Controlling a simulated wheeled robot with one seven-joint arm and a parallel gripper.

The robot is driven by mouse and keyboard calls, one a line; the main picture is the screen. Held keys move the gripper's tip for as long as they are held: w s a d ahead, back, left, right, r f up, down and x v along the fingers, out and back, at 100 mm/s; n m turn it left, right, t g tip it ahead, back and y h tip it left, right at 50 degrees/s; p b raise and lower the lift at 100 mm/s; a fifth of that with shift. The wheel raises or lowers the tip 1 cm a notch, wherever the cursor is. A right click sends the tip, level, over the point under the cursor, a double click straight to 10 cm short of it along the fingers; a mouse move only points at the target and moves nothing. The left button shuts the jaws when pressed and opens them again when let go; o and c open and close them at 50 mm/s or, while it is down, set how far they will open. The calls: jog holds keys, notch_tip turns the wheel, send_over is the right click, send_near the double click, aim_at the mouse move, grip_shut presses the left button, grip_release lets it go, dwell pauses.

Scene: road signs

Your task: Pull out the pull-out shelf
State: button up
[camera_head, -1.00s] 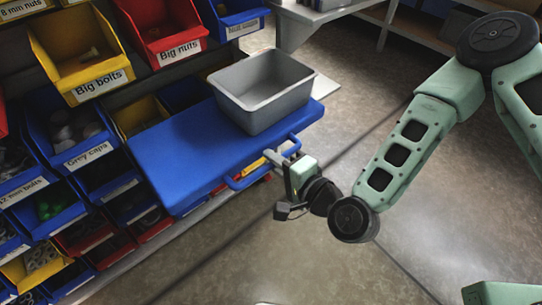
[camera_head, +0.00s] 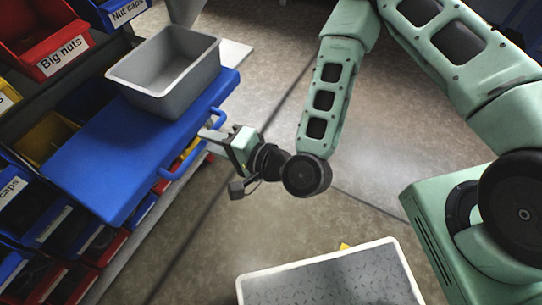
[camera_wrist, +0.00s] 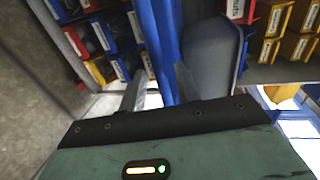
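The pull-out shelf (camera_head: 124,153) is a flat blue board standing out from the bin rack at the left of the head view. A blue bar handle (camera_head: 182,164) runs along its front edge. My gripper (camera_head: 211,134) is at the right end of this handle, close to the shelf's front edge. In the wrist view, my grey fingers stand apart, with a blue upright strip of the shelf (camera_wrist: 158,45) between or behind them. I see no clear grip on the handle. A grey bin (camera_head: 170,75) sits on the shelf's far part and also shows in the wrist view (camera_wrist: 212,45).
Labelled red bins (camera_head: 45,45) and blue bins (camera_head: 125,12) fill the rack at the left, with more bins below the shelf. Open grey floor (camera_head: 240,235) lies in front of the shelf.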

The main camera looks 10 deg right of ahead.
jog(key=p+v, duration=1.1)
jog(key=v, duration=0.3)
jog(key=shift+s+d+p, duration=0.2)
jog(key=shift+d+p, duration=0.05)
jog(key=shift+p, duration=0.1)
jog(key=w+a+n+g, duration=0.3)
jog(key=n+g, duration=0.3)
jog(key=n, duration=0.3)
jog(key=w+d+r+n+g+h, duration=0.1)
jog(key=d+r+n+h, duration=0.25)
jog(key=r, duration=0.25)
jog(key=w+d+r+n+g+h, duration=0.2)
jog(key=r+n+h, duration=0.1)
jog(key=r+h, duration=0.2)
jog(key=s+d+r+g+h, duration=0.1)
jog(key=s+d+r+h, duration=0.25)
jog(key=s+r, duration=0.75)
notch_tip(320, 180, up, 15)
jog(key=w+p, duration=0.1)
jog(key=p, duration=1.2)
jog(key=shift+w+d+r+y, duration=0.25)
jog(key=shift+w+d+y, duration=0.05)
jog(key=shift+w+y, duration=0.1)
